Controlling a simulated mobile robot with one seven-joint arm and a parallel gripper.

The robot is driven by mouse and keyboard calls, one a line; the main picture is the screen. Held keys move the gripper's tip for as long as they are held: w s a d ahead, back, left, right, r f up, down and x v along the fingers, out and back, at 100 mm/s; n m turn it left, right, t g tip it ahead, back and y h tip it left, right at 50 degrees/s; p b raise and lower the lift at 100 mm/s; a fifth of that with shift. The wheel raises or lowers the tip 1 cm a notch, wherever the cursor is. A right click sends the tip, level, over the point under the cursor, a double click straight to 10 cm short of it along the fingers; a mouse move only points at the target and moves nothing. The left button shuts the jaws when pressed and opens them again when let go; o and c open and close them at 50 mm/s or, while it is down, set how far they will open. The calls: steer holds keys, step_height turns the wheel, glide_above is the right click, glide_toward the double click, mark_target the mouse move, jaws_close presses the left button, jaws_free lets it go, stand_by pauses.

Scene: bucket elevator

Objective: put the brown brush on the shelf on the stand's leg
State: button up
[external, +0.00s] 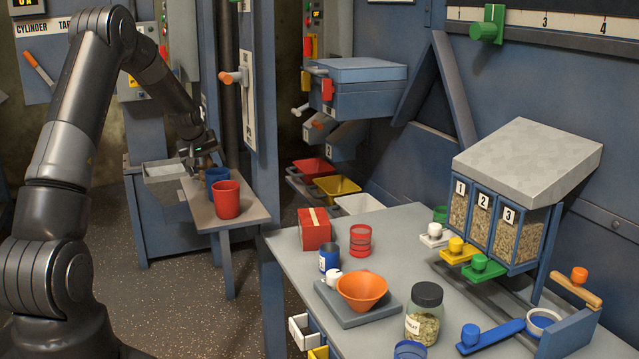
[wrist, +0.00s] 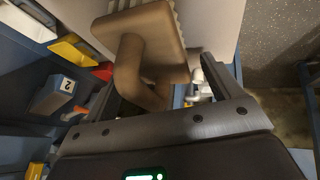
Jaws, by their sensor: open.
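The brown brush (wrist: 150,35) fills the upper middle of the wrist view, with a blocky brown head, pale bristles along its far edge and a thick curved handle. My gripper (wrist: 165,78) is open, with the handle between its spread fingers, closer to the left one. I cannot tell whether a finger touches it. In the external view my gripper (external: 203,155) is low at the back end of the narrow grey bench (external: 238,212); the brush there is mostly hidden and too small to make out. I cannot tell which surface is the shelf on the stand's leg.
A blue cup (external: 217,176) and a red cup (external: 227,200) stand on the bench close to my gripper. A blue post (external: 262,130) rises beside it. Red, yellow and white bins (external: 337,187) lie behind. The larger table (external: 300,262) at right is crowded.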

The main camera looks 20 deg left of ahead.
steer(key=v, duration=1.2)
steer(key=s+d+r+m, duration=0.2)
steer(key=s+d+r, duration=0.4)
steer(key=s, duration=0.3)
steer(key=s+d+r+m, duration=0.2)
steer(key=s+d+r, duration=0.35)
steer(key=s, duration=0.35)
steer(key=s+d+m, duration=0.2)
steer(key=s+d, duration=0.1)
steer(key=s, duration=0.7)
steer(key=s+d+f+m+h, duration=0.1)
steer(key=s+d, duration=0.3)
steer(key=s, duration=0.7)
steer(key=shift+d+m, duration=0.2)
steer(key=shift+m, duration=0.4)
